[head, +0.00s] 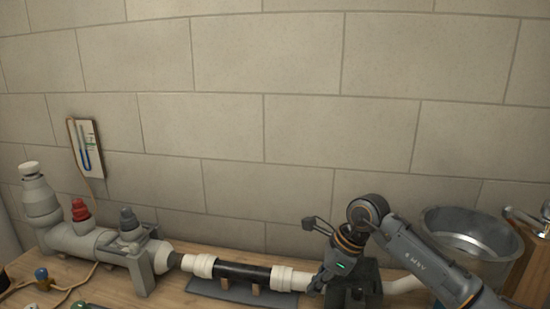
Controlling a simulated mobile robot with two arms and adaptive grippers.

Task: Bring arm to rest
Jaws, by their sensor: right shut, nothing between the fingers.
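My right arm comes in from the lower right, its grey forearm slanting up to a bent wrist joint. My right gripper (330,274) hangs below that wrist, beside the right end of the pipe run, and is shut and empty. Its fingertips are hard to make out against the dark parts there, and I cannot tell whether it touches the pipe. My left gripper is not in view.
A pipe run with a black middle section (243,271) and white couplings (290,279) lies along the bench (183,290). A grey fitting (95,241) with a red cap (80,210) stands left. A metal basin (472,232) stands right. A gauge board (86,148) hangs on the block wall.

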